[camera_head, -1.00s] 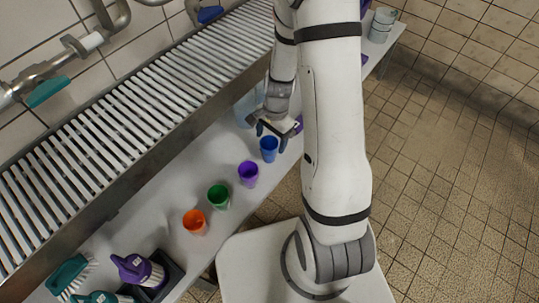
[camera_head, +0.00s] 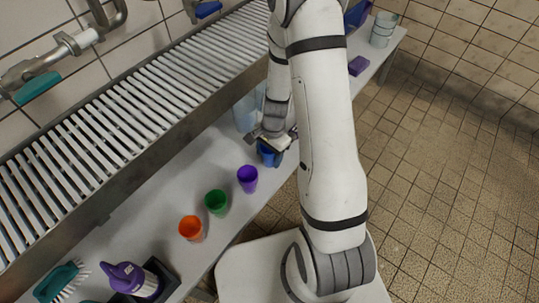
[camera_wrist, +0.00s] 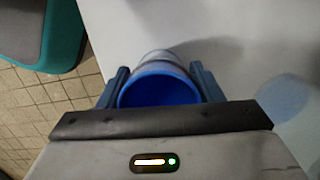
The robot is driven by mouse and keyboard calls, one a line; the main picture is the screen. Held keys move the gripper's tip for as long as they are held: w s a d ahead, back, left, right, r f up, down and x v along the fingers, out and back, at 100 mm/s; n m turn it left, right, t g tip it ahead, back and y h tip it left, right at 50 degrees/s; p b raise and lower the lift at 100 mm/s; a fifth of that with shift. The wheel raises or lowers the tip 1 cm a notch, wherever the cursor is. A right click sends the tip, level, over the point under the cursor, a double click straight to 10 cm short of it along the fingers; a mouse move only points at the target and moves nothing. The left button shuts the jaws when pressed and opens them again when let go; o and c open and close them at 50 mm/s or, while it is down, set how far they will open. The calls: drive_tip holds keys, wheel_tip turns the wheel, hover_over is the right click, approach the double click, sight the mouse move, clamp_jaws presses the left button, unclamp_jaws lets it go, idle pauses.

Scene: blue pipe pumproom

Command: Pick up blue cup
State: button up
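The blue cup (camera_wrist: 158,90) stands on the grey bench, with its open rim facing the wrist view. In the head view the cup (camera_head: 269,156) is partly covered by my gripper (camera_head: 271,137). My gripper is down at the cup, and in the wrist view its two fingers (camera_wrist: 160,76) lie on either side of it. The fingers look spread about as wide as the cup. Small gaps seem to be left, but firm contact cannot be made out.
A purple cup (camera_head: 247,178), a green cup (camera_head: 216,202) and an orange cup (camera_head: 191,228) stand in a row nearby. A purple-topped bottle (camera_head: 131,279) is at the lower left. A slatted metal rack (camera_head: 140,110) runs behind the bench.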

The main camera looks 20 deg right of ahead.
drive_tip(key=c, duration=0.7)
